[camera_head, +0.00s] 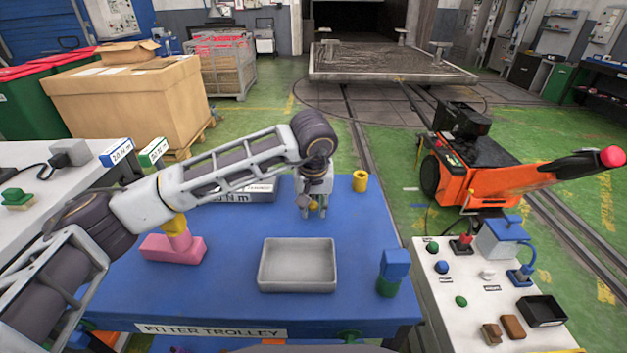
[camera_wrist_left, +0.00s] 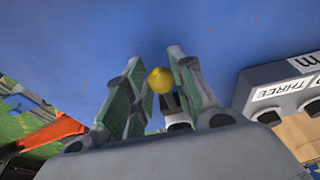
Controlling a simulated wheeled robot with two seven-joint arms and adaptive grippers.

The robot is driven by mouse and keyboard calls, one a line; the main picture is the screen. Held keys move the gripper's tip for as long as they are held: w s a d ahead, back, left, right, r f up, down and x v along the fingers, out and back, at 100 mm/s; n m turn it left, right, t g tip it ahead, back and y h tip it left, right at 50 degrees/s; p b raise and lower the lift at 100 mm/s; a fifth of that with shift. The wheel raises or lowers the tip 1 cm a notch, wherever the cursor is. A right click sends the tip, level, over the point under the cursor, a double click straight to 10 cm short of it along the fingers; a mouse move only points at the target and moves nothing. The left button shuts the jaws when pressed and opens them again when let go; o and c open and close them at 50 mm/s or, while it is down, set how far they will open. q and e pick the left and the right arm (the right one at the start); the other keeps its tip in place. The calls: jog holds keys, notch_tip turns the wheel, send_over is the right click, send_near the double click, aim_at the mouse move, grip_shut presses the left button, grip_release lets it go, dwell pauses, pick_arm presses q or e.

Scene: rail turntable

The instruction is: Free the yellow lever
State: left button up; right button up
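A small yellow knob, seemingly the lever's end, shows between my left gripper's (camera_head: 313,211) fingers in the head view (camera_head: 313,204). In the left wrist view the rounded yellow knob (camera_wrist_left: 160,80) sits between the two fingertips, with a dark and pale piece behind it. My left gripper points down over the blue trolley top, fingers apart on either side of the knob. Whether a finger touches it is unclear. The rest of the lever and what it rests on are hidden by the gripper. My right gripper is out of view.
On the blue trolley (camera_head: 220,300) stand a grey tray (camera_head: 297,284), a pink block (camera_head: 172,248) with a yellow piece, a yellow cup (camera_head: 360,181), a blue-and-green piece (camera_head: 393,270) and a grey labelled box (camera_head: 252,190). A control panel (camera_head: 470,335) lies right.

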pick_arm(q)
jog(key=o, duration=0.3)
jog(key=shift+s+f, duration=0.3)
jog(key=shift+f, duration=0.2)
jog(key=shift+r+p, duration=0.45)
jog(key=shift+r, duration=0.55)
jog(key=shift+p+v, duration=1.05)
jog(key=shift+v, duration=1.6)
jog(key=shift+w, duration=0.1)
jog(key=shift+r, duration=0.1)
notch_tip(320, 180, up, 21)
jog(key=p, duration=2.1)
jog(key=shift+r+p, duration=0.45)
jog(key=shift+p, duration=0.05)
